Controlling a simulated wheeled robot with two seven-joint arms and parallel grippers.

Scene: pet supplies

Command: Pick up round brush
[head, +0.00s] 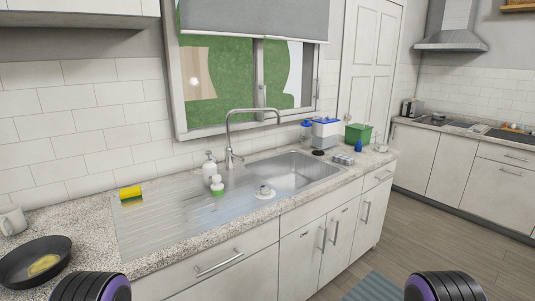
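A small item with a white knob top and a green lower part (217,186) stands on the ribbed drainboard of the steel sink, just in front of a white soap bottle (209,167). It looks like the round brush, though it is small and its bristles cannot be made out. Dark rounded parts of my two arms with purple rings show at the bottom edge, left and right. Neither gripper's fingers are in view. Nothing is seen touching the brush.
The sink basin (296,172) has a tall faucet (229,135) behind it. A white item (265,191) sits at its front rim. A yellow sponge (130,193) and a black pan (36,262) are left. A green box (358,134) stands right. Floor is free at right.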

